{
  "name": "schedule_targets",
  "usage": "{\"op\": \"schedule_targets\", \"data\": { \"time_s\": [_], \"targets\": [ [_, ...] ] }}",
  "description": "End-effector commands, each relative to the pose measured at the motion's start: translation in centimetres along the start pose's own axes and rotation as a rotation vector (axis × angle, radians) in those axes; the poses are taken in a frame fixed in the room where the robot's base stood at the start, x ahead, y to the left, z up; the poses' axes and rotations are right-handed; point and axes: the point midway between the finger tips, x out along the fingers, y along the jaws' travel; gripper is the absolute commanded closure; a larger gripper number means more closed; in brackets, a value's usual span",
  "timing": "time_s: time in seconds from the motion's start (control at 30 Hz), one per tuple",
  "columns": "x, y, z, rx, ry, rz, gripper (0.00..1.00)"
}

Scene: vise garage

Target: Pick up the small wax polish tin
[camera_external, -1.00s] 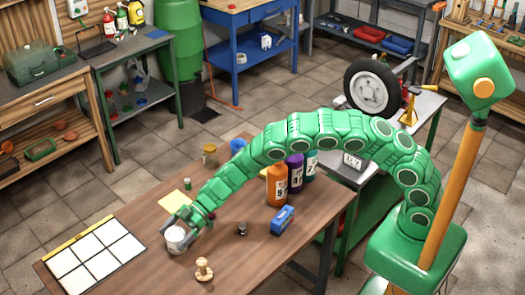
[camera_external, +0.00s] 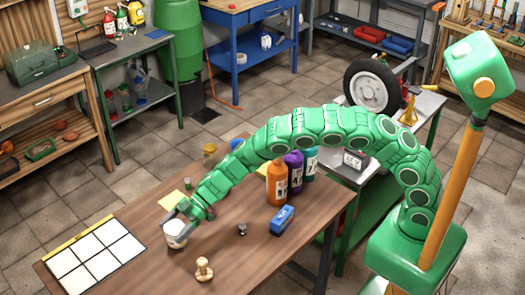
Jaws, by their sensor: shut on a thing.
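My gripper (camera_external: 181,216) is at the end of the green segmented arm, over the left part of the brown table (camera_external: 330,192). It is shut on a small white round tin (camera_external: 176,234). The tin is small in the picture and its label cannot be read. The fingers hide part of its upper rim. I cannot tell for sure how far the tin is above the table top.
A white grid board (camera_external: 93,256) lies left of the tin. A wooden knob-shaped piece (camera_external: 204,270), a small dark item (camera_external: 242,229) and a blue block (camera_external: 283,219) are nearby. Several bottles, one orange (camera_external: 277,184), stand at the back, with a yellowish jar (camera_external: 209,154).

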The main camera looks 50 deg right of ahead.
Motion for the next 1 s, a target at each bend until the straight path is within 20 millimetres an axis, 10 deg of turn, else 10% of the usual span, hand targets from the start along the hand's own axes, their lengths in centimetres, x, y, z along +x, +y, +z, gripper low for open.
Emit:
{"op": "schedule_targets", "data": {
  "time_s": [1.0],
  "targets": [
    [-9.9,-7.4,-4.7,0.0,0.0,0.0,0.61]
  ]
}}
